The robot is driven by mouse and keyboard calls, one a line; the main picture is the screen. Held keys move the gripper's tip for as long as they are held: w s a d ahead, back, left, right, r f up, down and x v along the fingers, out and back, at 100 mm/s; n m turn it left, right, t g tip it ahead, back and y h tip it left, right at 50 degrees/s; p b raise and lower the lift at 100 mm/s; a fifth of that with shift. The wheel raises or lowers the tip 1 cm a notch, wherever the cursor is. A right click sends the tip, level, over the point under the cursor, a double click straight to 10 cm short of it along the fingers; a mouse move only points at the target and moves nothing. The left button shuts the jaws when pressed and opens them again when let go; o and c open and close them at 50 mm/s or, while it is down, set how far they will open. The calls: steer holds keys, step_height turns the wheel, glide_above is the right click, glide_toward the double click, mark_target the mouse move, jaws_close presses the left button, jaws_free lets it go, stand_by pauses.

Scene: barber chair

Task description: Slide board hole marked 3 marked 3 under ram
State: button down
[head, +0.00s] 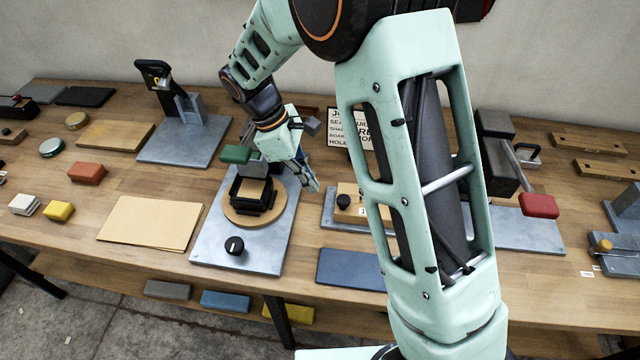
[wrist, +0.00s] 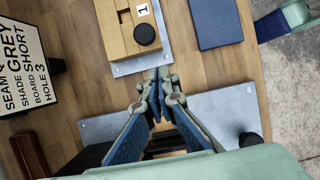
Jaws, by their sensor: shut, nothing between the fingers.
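The wooden board (head: 347,190) sits on a grey metal base, with a black knob on its near left end and a white tag. Much of it is hidden behind my arm in the head view. In the wrist view the board (wrist: 118,25) shows its black knob and a tag reading 1; no mark 3 is visible. My gripper (head: 316,187) is shut and empty, just left of that base. In the wrist view its fingertips (wrist: 158,82) point toward the base's near edge. A dark press-like block with a red-handled lever (head: 540,205) stands at right; I cannot identify the ram.
A sign (wrist: 28,75) reads "BOARD HOLE 3" at its bottom. Left of my gripper is a fixture (head: 236,248) with a round wooden turntable and black knob. A blue pad (head: 350,268) lies at the front edge. Bare tabletop separates the two bases.

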steer(key=p+x, duration=0.1)
steer(key=x, duration=0.8)
steer(key=shift+w+f, duration=0.1)
steer(key=d, duration=0.4)
steer(key=s+d, duration=0.1)
steer(key=d, duration=0.3)
steer(key=s+d+b, duration=0.1)
steer(key=d, duration=0.2)
steer(key=shift+s+d, duration=0.15)
steer(key=shift+d, duration=0.25)
